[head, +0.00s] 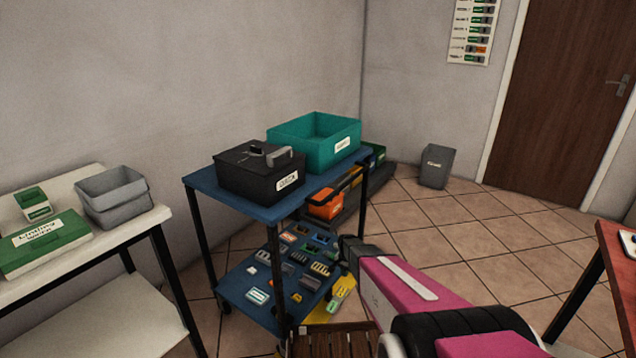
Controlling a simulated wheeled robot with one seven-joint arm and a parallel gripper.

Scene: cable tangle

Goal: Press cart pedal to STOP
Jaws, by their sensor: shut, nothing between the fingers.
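The cart has a blue top (215,183), black posts and a blue lower shelf (232,290). It stands near the wall in the head view. My arm reaches in from the lower right, and my gripper (350,255) is a dark shape beside the cart's right side, at about lower shelf height. It is shut and empty; its fingertips are hard to make out. A yellow piece with a green part (341,296) shows low by the cart's right side, below my gripper. I cannot tell whether it is the pedal, and no STOP marking is readable.
A black case (258,175) and a teal bin (300,143) stand on the cart. Several small parts lie on its lower shelf. A white table (90,262) is at left, a red-brown table (612,262) at right.

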